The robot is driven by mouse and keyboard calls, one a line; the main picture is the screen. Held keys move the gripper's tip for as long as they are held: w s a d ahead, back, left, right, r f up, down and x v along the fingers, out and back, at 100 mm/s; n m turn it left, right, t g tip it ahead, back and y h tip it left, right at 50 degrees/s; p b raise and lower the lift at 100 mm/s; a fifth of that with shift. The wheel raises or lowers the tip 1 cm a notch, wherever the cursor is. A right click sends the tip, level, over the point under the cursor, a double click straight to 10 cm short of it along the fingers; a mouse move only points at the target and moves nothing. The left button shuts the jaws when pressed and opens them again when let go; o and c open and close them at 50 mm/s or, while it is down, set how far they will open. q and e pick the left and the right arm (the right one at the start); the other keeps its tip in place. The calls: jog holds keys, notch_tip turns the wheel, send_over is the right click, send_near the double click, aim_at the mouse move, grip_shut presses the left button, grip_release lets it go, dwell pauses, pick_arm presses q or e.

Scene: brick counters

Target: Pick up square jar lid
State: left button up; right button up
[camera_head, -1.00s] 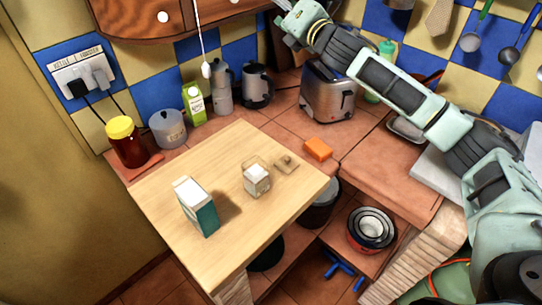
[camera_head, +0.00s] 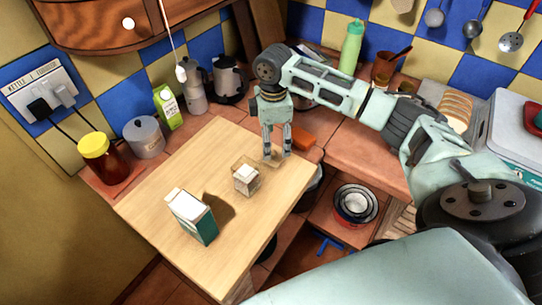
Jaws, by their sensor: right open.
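The square jar lid (camera_head: 272,159) lies flat near the right corner of the wooden board, partly hidden by my right gripper. The small square glass jar (camera_head: 246,179) with white contents stands open on the board, left of the lid. My right gripper (camera_head: 277,153) points down with its two fingers apart, directly over the lid. I cannot tell whether the fingertips touch the lid or the board. My left gripper is not in view.
A milk carton (camera_head: 191,217) stands on the wooden board (camera_head: 150,203). An orange sponge (camera_head: 304,141) lies just behind the gripper. A yellow-lidded jar (camera_head: 104,159), a grey canister (camera_head: 144,138) and a green carton (camera_head: 167,106) line the back left. The board's front is clear.

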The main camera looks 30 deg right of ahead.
aim_at(273, 151)
notch_tip(273, 151, down, 5)
jog(key=shift+r+p, duration=0.15)
jog(key=shift+p, duration=0.7)
jog(key=shift+f, duration=0.55)
jog(key=shift+w, duration=0.1)
jog(key=c, duration=1)
jog(key=shift+r, duration=0.1)
